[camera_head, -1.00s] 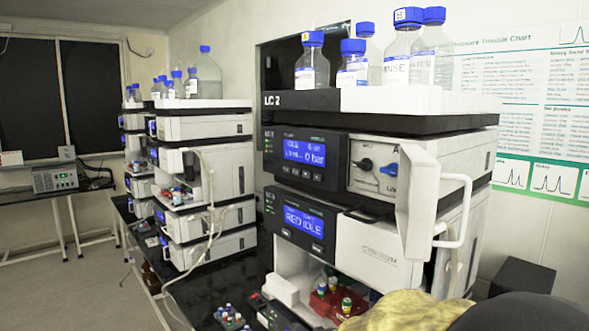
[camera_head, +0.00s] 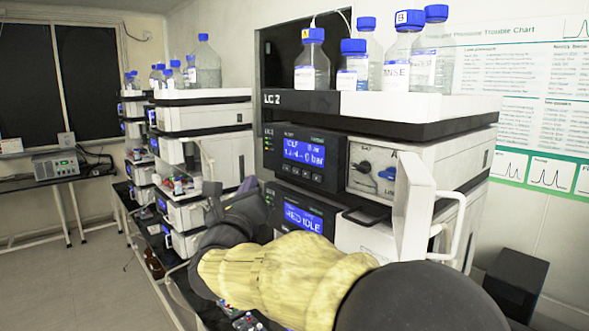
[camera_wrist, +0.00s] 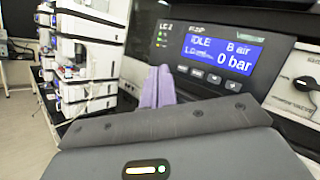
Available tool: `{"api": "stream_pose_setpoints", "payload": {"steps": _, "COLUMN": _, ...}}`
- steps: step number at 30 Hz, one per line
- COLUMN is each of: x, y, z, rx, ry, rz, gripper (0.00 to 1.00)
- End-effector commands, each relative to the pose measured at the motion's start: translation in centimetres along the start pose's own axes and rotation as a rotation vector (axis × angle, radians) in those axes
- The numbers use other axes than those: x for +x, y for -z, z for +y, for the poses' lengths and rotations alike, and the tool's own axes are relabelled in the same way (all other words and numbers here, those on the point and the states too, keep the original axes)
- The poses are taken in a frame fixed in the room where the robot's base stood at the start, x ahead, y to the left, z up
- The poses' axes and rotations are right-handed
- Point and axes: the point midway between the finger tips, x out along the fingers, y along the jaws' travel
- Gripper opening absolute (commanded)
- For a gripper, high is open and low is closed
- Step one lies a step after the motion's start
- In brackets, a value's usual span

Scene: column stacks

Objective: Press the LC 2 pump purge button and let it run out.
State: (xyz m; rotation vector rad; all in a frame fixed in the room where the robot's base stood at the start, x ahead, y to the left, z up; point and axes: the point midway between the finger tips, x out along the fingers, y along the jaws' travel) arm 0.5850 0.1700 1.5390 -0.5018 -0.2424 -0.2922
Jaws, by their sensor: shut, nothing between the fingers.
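The LC 2 pump (camera_head: 338,140) is the upper module of the near stack, under the "LC 2" tray. Its blue display (camera_wrist: 215,55) reads IDLE, B air and 0 bar in the wrist view. A row of small dark buttons (camera_wrist: 213,80) runs below the display; their labels are too small to read, so I cannot tell which is purge. My gripper (camera_wrist: 160,72) is shut and empty, its purple fingers at the panel's left edge, left of the buttons. Contact with the panel cannot be told. In the head view my gripper (camera_head: 248,186) is partly hidden by my arm.
Solvent bottles (camera_head: 403,55) stand on the stack's top tray. An open white door (camera_head: 411,200) with a handle juts out at right. Another instrument stack (camera_head: 203,125) stands at left, with open floor beyond.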

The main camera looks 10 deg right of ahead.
Motion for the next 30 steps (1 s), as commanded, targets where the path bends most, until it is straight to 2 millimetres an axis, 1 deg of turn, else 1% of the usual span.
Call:
{"api": "stream_pose_setpoints", "payload": {"steps": 8, "x": 0.0, "y": 0.1, "z": 0.1, "rx": -0.004, "ry": -0.003, "rz": 0.0, "gripper": 0.0}}
{"api": "stream_pose_setpoints", "payload": {"steps": 11, "x": 0.3, "y": 0.3, "z": -0.2, "rx": -0.005, "ry": -0.002, "rz": 0.001, "gripper": 0.0}}
{"api": "stream_pose_setpoints", "payload": {"steps": 19, "x": 2.3, "y": 1.7, "z": -1.9, "rx": -0.011, "ry": 0.006, "rz": 0.007, "gripper": 0.0}}
{"api": "stream_pose_setpoints", "payload": {"steps": 26, "x": 4.0, "y": 2.9, "z": -3.1, "rx": -0.009, "ry": 0.0, "rz": 0.003, "gripper": 0.0}}
{"api": "stream_pose_setpoints", "payload": {"steps": 30, "x": 4.9, "y": 4.1, "z": -3.4, "rx": -0.005, "ry": -0.002, "rz": 0.0, "gripper": 0.0}}
